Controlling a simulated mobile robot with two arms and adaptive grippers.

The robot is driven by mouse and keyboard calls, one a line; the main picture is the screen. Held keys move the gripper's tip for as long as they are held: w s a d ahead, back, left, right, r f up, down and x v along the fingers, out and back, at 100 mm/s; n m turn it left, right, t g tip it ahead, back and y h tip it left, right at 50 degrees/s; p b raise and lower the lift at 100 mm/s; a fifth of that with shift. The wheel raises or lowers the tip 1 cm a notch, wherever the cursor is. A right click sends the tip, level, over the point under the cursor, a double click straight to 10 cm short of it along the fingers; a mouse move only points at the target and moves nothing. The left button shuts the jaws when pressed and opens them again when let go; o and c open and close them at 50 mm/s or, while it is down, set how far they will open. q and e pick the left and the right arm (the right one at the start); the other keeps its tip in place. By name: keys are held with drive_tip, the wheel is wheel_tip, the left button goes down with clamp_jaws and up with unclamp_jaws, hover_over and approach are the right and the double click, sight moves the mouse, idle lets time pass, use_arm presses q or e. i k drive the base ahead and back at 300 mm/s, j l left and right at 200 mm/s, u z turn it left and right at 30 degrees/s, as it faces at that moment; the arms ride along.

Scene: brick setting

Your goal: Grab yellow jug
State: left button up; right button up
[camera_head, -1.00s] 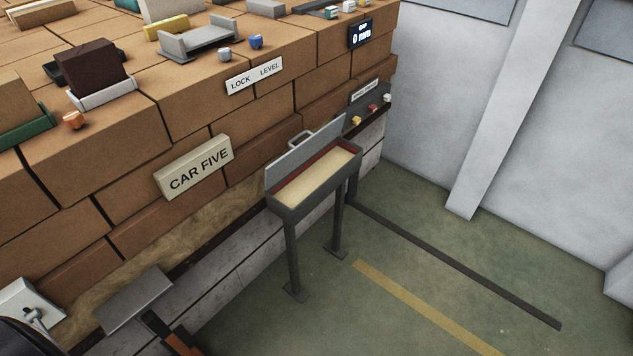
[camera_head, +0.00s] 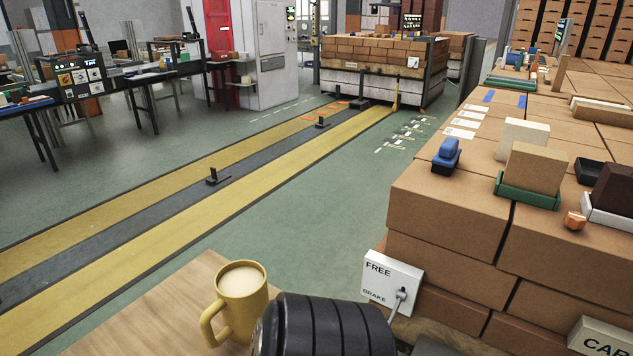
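A yellow jug (camera_head: 241,302) stands upright on a light wooden surface (camera_head: 150,312) at the bottom of the head view. Its handle points to the lower left, and it is filled close to the rim with something pale. A black ribbed cylindrical thing (camera_head: 325,328) is just right of the jug and covers a little of its lower right side. I cannot tell what this black thing is. Neither of my grippers shows in the head view.
A stack of brown bricks (camera_head: 450,215) fills the right, with a FREE/BRAKE lever plate (camera_head: 391,278) at its near corner. Yellow and dark floor tracks (camera_head: 190,210) run away to a loaded brick car (camera_head: 385,60). Workbenches (camera_head: 130,80) stand at the far left. Green floor between is open.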

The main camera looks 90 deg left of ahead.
sight(241, 287)
drive_tip(key=u, duration=0.45)
drive_tip(key=l+u, duration=0.1)
drive_tip(key=u, duration=0.85)
drive_tip(key=l+u, duration=0.1)
drive_tip(key=u, duration=0.35)
drive_tip(key=k+u, duration=0.1)
drive_tip(key=u, duration=0.8)
drive_tip(key=k+u, duration=0.1)
drive_tip(key=u, duration=0.35)
